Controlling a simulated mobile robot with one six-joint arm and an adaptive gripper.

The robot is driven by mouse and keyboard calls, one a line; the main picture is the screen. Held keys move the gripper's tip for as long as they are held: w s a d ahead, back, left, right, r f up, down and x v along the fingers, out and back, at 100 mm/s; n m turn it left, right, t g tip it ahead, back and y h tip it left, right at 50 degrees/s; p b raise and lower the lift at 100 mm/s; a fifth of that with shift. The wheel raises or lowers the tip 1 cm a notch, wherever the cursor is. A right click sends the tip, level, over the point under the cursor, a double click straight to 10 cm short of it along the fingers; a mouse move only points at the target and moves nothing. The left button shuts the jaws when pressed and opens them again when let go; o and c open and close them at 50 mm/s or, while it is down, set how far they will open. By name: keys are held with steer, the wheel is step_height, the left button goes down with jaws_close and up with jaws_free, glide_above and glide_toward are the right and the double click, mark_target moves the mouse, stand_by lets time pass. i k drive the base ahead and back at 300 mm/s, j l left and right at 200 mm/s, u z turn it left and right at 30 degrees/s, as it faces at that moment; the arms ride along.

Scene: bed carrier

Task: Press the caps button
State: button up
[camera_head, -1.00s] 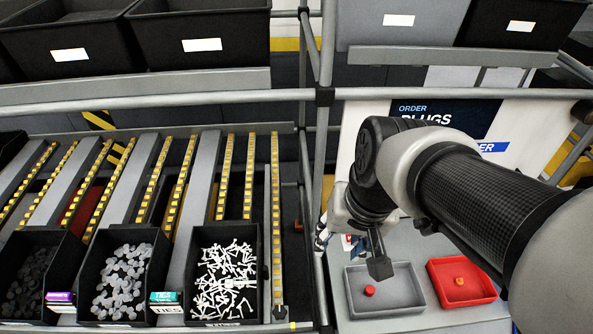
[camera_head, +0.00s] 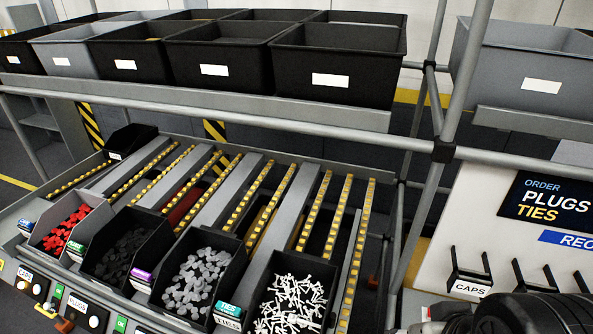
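A CAPS label (camera_head: 25,274) is on the grey control panel at the lower left. Small round buttons (camera_head: 37,289) sit close to it, near the picture's left edge. A PLUGS label (camera_head: 77,304) with a white round button (camera_head: 94,321) is farther right on the same panel. The panel's lower part is cut off by the frame. A dark part of my arm shows at the bottom right, far from the panel. My gripper itself is not in view.
Bins of red pieces (camera_head: 48,244), dark pieces (camera_head: 92,269), grey pieces (camera_head: 158,292) and white ties (camera_head: 262,321) line the rack front. Black crates (camera_head: 330,81) stand above. A rack post (camera_head: 420,222) separates the rack from the order board (camera_head: 550,207). Another CAPS label (camera_head: 472,288) is below the board.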

mark_target(36, 289)
steer(key=u, duration=2.2)
